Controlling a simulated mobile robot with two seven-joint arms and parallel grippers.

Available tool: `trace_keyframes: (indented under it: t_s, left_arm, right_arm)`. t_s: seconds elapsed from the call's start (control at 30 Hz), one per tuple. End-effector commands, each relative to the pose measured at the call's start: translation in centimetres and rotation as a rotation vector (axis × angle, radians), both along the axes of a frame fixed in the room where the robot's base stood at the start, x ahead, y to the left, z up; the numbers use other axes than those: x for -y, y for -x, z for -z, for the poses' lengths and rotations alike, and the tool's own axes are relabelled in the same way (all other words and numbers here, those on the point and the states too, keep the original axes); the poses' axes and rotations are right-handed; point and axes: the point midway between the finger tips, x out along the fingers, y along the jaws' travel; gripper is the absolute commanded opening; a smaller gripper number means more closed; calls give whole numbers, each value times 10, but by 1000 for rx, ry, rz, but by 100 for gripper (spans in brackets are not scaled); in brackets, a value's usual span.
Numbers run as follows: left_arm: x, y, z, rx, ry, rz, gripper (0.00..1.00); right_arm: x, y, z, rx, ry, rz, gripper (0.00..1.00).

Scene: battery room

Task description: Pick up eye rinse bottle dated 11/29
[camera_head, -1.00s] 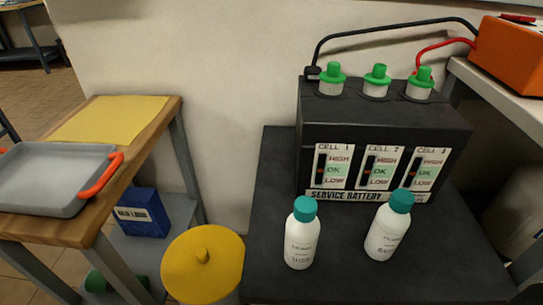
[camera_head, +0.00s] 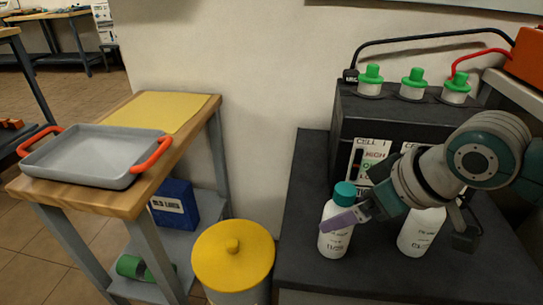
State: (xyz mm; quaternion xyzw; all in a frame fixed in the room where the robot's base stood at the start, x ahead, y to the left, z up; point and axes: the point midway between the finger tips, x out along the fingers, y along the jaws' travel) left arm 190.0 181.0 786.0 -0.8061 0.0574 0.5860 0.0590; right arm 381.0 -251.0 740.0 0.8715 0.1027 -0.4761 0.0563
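Two white bottles stand upright on the black bench top. The left bottle (camera_head: 336,241) has a teal cap and a label with small print; I cannot read its date. The right bottle (camera_head: 421,232) is partly hidden behind my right arm, its cap covered, its date unreadable. My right gripper (camera_head: 356,195) reaches in from the right at the left bottle's upper part. Its purple-padded finger crosses in front of that bottle, and a dark finger sits higher and farther back. The fingers look apart; contact with the bottle is unclear. My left gripper is out of view.
A black battery box (camera_head: 344,117) with green-capped cells stands behind the bottles. A yellow-lidded bin (camera_head: 231,262) is left of the bench (camera_head: 296,225). Farther left, a wooden table holds a grey tray (camera_head: 88,158) with orange handles. An orange device (camera_head: 528,56) sits at upper right.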

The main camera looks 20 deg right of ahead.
Motion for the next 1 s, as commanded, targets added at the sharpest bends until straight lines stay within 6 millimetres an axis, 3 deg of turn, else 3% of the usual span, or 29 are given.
trace_keyframes:
  t_s: [0.03, 0.2, 0.47, 1.0]
  left_arm:
    - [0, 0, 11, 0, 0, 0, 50]
    - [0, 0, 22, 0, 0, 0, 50]
    - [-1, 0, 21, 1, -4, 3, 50]
    - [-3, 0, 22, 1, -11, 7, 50]
  right_arm:
    - [-1, -6, 13, 2, -2, 3, 100]
    - [-4, -18, 30, 1, -1, 1, 100]
    - [-5, -20, 30, 0, 1, -2, 100]
    - [-5, -19, 30, 0, 1, 0, 42]
